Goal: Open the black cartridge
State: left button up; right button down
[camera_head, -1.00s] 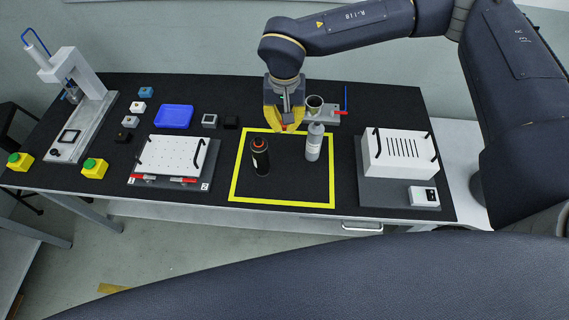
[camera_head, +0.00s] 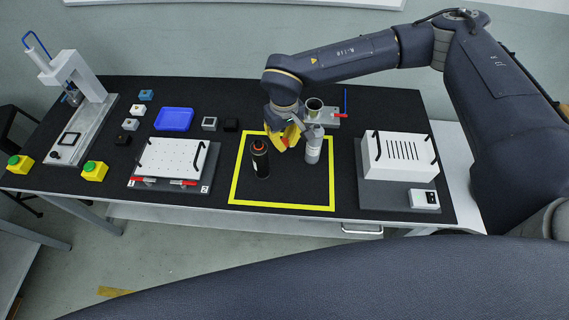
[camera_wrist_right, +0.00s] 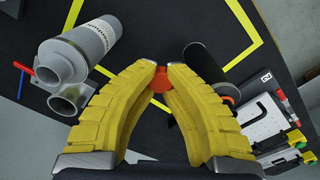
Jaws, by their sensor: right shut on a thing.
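The black cartridge (camera_head: 260,160) stands upright inside the yellow square outline on the table, with an orange ring near its top. In the right wrist view the black cartridge (camera_wrist_right: 208,62) is to the right, beyond my finger. My right gripper (camera_head: 286,143) is between the black cartridge and a grey bottle-like cartridge (camera_head: 313,147). Its yellow fingers are shut on a small red cap (camera_wrist_right: 160,79), apart from the black cartridge. The grey cartridge also shows in the right wrist view (camera_wrist_right: 97,40). My left gripper is not in view.
A metal cup holder (camera_head: 314,106) with a red-handled clamp is behind the grey cartridge. A white vented box (camera_head: 400,157) is right, a white perforated plate (camera_head: 170,157) left, and a blue tray (camera_head: 174,118) behind it. The front of the yellow square (camera_head: 285,190) is clear.

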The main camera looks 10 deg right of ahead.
aim_at(284, 167)
notch_tip(284, 167, down, 13)
jog(key=shift+r, duration=0.15)
dwell(0.5)
jog(key=shift+f, duration=0.2)
jog(key=c, duration=1.8)
grip_release()
jog(key=shift+r, duration=0.1)
